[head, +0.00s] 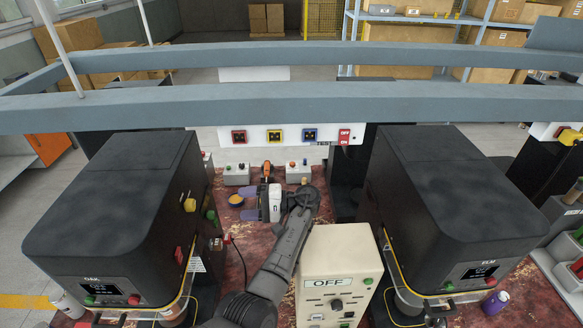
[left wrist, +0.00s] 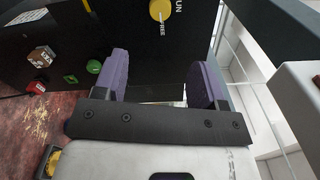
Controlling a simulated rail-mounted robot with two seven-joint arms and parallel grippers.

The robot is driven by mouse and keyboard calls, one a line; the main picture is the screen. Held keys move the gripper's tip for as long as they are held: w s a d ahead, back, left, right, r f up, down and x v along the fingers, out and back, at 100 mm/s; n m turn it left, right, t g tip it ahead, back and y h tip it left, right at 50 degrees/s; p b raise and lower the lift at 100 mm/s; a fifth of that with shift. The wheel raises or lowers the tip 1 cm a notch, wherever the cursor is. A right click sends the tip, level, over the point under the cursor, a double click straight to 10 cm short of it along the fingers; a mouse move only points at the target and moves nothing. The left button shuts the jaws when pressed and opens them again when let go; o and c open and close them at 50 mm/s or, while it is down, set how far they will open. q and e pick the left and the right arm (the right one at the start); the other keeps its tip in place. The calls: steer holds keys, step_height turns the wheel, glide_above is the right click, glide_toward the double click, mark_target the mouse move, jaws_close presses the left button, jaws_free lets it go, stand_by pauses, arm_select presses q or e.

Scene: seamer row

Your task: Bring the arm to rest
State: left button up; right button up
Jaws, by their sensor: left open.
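My left gripper (head: 243,203) is above the reddish bench, between the two black machines. Its two purple fingers point left, toward the side of the OAK machine (head: 120,200). The fingers are spread apart with nothing between them. In the left wrist view my left gripper (left wrist: 160,72) also shows open and empty, with a dark machine side behind it. My left arm (head: 285,255) reaches up from the bottom of the head view. My right gripper does not show.
A cream control box (head: 338,270) labelled OFF stands just right of my left arm. The ELM machine (head: 450,190) stands farther right. Small button boxes (head: 236,174) stand behind the gripper, under a white switch panel (head: 292,135). A grey rail (head: 290,107) crosses the view.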

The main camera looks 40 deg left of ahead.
arm_select(q)
steer(key=s+d+f+m+t+h+p, duration=0.1)
steer(key=s+f+m+t+h+p, duration=0.25)
steer(key=s+f+t+p, duration=0.75)
steer(key=s+d+r+m+t+h, duration=0.1)
steer(key=s+d+h, duration=0.4)
steer(key=s+d, duration=0.4)
steer(key=s+d+r+m+t+h, duration=0.1)
steer(key=s+d+m+t+h, duration=0.1)
steer(key=s+d+h, duration=0.4)
steer(key=s+d, duration=0.4)
steer(key=s, duration=0.2)
steer(key=shift+s+d+r+t, duration=0.2)
steer(key=shift+s+r+t, duration=0.1)
steer(key=shift+s+r, duration=0.1)
